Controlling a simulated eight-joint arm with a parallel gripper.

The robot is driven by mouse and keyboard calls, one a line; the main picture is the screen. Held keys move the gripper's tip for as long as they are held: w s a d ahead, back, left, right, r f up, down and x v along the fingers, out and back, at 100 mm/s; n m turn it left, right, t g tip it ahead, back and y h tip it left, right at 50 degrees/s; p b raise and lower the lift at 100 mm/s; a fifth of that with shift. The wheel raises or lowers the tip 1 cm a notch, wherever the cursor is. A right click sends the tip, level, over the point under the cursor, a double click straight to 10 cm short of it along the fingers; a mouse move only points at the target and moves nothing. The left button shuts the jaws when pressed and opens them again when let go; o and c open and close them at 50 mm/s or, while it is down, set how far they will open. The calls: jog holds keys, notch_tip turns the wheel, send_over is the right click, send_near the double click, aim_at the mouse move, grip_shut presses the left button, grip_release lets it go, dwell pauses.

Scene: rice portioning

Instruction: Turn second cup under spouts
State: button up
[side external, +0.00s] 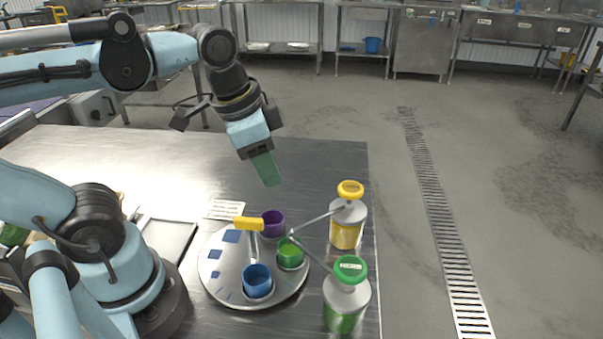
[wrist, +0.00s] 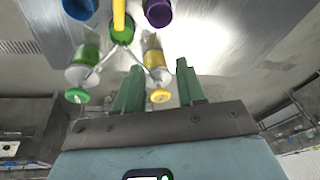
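A round metal turntable (side external: 218,285) carries a blue cup (side external: 257,281), a green cup (side external: 290,254) and a purple cup (side external: 272,224). A yellow-topped handle (side external: 247,223) stands up from it. Thin spouts from a yellow-topped dispenser (side external: 346,222) and a green-topped dispenser (side external: 345,300) converge at the green cup; the wrist view shows this green cup (wrist: 121,33) too. The blue cup (wrist: 80,8) and purple cup (wrist: 158,12) are cut off there. My gripper (side external: 267,170) is above and behind the turntable, touching nothing. Its green fingers (wrist: 159,66) are apart and empty.
The metal table (side external: 110,160) is mostly clear at the back. The dispensers stand near the table's right edge. Floor lies beyond that edge.

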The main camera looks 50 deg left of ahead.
aim_at(248, 219)
jog(key=s+d+r+m+g, duration=0.1)
jog(key=s+r+m+g, duration=0.2)
jog(key=s+r+m, duration=0.15)
jog(key=f, duration=1.1)
jog(key=shift+s+d+f, duration=0.1)
jog(key=shift+s+f, duration=0.1)
jog(key=shift+f, duration=0.05)
grip_shut()
